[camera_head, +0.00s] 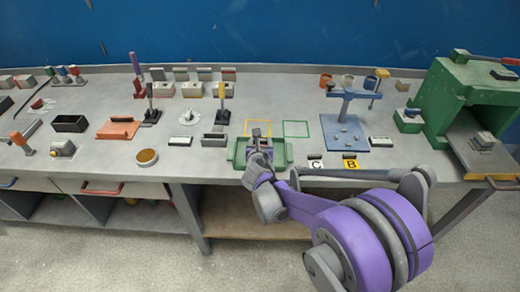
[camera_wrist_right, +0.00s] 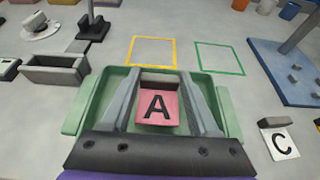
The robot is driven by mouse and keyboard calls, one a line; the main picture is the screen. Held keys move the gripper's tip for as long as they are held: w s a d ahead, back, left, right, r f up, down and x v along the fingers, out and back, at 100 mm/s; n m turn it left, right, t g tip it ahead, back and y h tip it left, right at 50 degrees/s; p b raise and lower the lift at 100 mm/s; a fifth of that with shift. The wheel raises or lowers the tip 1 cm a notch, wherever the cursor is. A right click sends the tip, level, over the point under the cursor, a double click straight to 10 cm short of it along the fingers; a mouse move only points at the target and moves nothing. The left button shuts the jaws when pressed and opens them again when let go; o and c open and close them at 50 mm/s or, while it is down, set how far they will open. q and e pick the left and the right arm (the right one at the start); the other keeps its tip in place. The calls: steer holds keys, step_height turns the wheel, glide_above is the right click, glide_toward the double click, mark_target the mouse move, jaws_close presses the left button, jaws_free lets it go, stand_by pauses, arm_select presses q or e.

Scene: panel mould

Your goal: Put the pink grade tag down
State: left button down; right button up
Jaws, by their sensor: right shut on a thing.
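The pink grade tag (camera_wrist_right: 158,108), marked with a black A, has a dark upright block at its far edge and shows between the fingers of my right gripper (camera_wrist_right: 160,80). The right gripper is shut on the tag. It is over the green tray (camera_wrist_right: 75,112), which also shows in the head view (camera_head: 238,151). In the head view my right gripper (camera_head: 260,141) mostly hides the tag. I cannot tell whether the tag touches the tray floor. My left gripper is not in view.
A yellow outline (camera_wrist_right: 153,38) and a green outline (camera_wrist_right: 220,44) lie empty on the bench behind the tray. The white C tag (camera_head: 316,162) and yellow B tag (camera_head: 351,163) are to its right. A blue stand (camera_head: 345,130) is further right, a grey open box (camera_head: 214,142) left.

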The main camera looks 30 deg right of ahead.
steer(key=shift+f, duration=1.6)
steer(key=shift+f+b, duration=0.1)
steer(key=shift+b, duration=0.2)
steer(key=o, duration=1.3)
steer(key=shift+o, duration=0.2)
